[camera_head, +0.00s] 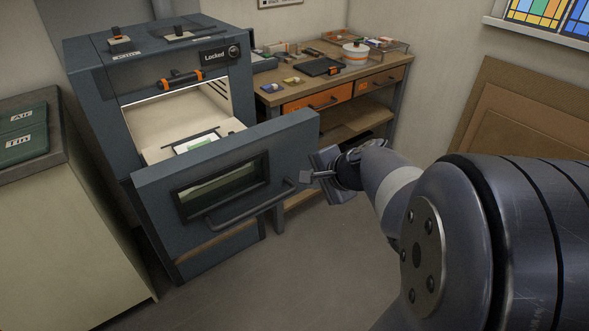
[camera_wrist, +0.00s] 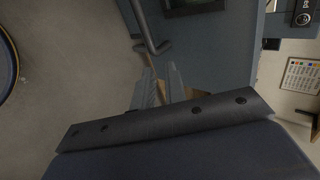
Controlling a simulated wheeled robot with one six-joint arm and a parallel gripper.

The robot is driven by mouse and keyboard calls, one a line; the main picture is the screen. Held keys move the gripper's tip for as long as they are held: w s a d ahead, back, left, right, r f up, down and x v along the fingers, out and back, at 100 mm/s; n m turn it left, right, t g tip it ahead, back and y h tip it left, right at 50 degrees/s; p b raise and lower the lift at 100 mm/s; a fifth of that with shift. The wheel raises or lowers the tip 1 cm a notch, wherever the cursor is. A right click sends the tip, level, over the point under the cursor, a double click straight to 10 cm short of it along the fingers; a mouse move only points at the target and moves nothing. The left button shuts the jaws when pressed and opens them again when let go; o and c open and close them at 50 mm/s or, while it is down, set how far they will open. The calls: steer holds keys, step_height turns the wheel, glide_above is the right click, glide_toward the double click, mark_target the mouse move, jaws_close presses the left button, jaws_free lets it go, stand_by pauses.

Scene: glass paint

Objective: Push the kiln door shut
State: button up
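The kiln (camera_head: 150,60) stands at the left back, a dark blue-grey box with a lit pale chamber. Its door (camera_head: 292,132) stands open, swung out in front of the chamber, with a window and a grey bar handle (camera_head: 240,212). My gripper (camera_head: 318,176) is beside the right end of the handle, near the door's outer edge. In the wrist view my gripper's fingers (camera_wrist: 160,88) are apart with nothing seen between them. The handle (camera_wrist: 152,40) shows just beyond the fingertips there, and the door (camera_wrist: 215,60) fills the upper right. I cannot tell whether they touch.
Inside the kiln lies a shelf with a white and green piece (camera_head: 195,143). A workbench (camera_head: 395,72) with orange drawers stands behind the door, right of the kiln. A cabinet (camera_head: 70,220) stands at the left. The floor (camera_head: 310,270) in front is clear.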

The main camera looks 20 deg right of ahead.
mark_target(278, 177)
steer(key=shift+w+a+f, duration=0.15)
steer(key=shift+w+f, duration=0.1)
steer(key=shift+f, duration=0.05)
steer(key=shift+c, duration=0.8)
steer(key=b+x, duration=0.1)
steer(key=x, duration=0.8)
jaws_close()
steer(key=shift+w+a+r+p, duration=0.1)
steer(key=shift+w+a+p, duration=0.15)
steer(key=shift+w, duration=0.3)
steer(key=shift+w+a+r+p, duration=0.1)
steer(key=shift+w+a+p, duration=0.1)
steer(key=shift+w, duration=0.3)
steer(key=shift+w+a+f, duration=0.1)
steer(key=shift+w+a, duration=0.15)
steer(key=shift+w, duration=0.55)
